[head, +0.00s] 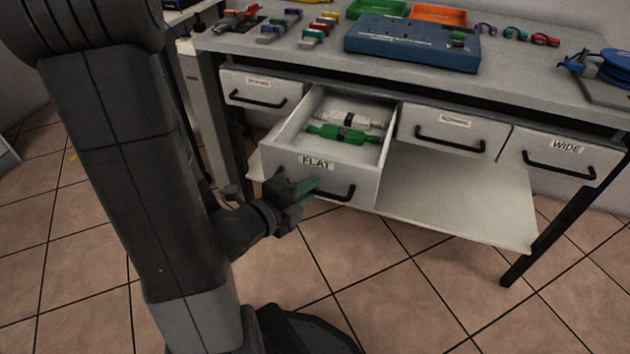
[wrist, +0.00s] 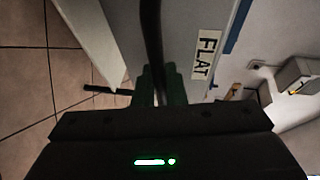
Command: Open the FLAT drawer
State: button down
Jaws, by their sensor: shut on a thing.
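The FLAT drawer (head: 310,170) is pulled out well from the bench in the head view. Its front and label also show in the wrist view (wrist: 207,55). A black bar handle (head: 340,192) runs across the drawer front; it shows as a dark bar in the wrist view (wrist: 152,45). My gripper (head: 312,187) is at the handle's left part, its green fingers (wrist: 158,85) shut around the bar. The fingers hide the part of the handle between them.
Other drawers, including the WIDE drawer (head: 563,158), are closed. A lower shelf (head: 460,200) sticks out below the drawers. Tiled floor in front is clear.

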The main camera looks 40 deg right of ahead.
jog(key=shift+s+a, duration=0.25)
jog(key=shift+a, duration=0.15)
jog(key=c, duration=1.5)
grip_release()
jog(key=p+v, duration=0.1)
jog(key=v, duration=1.2)
jog(key=shift+a, duration=0.35)
jog(key=shift+s, duration=0.1)
jog(key=shift+d, duration=0.15)
jog(key=x, duration=0.9)
jog(key=shift+b, duration=0.45)
